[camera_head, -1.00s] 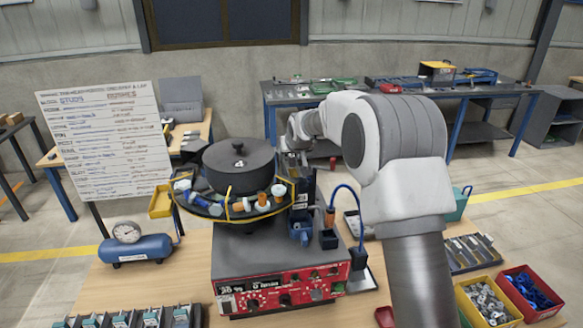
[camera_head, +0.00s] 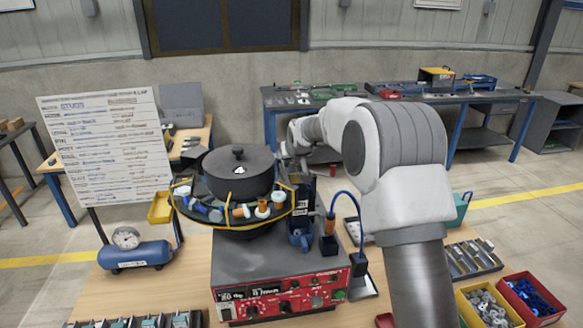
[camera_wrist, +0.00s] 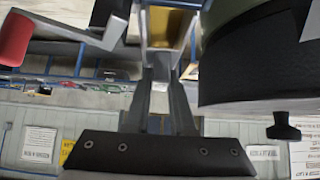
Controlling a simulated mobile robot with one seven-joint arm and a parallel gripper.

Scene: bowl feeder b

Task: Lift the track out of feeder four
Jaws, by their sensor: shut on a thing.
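Feeder four is a dark bowl (camera_head: 244,222) with a black lid (camera_head: 238,176) marked 4, on a grey box with a red control panel (camera_head: 283,296). The lid's dark side also shows at the right of the wrist view (camera_wrist: 245,75). My gripper (camera_wrist: 163,75) is shut on a narrow grey piece with a gold-coloured face (camera_wrist: 166,28), which appears to be the track. In the head view my gripper is at the bowl's right rim, mostly hidden by my arm. Whether the track still touches the bowl cannot be told.
A dark upright post (camera_head: 303,202) with a blue cup (camera_head: 300,238) stands right of the bowl. A blue cable (camera_head: 352,205) arches beside it. A whiteboard (camera_head: 105,150) and a blue air tank (camera_head: 135,252) are at left. Parts bins (camera_head: 488,303) stand at front right.

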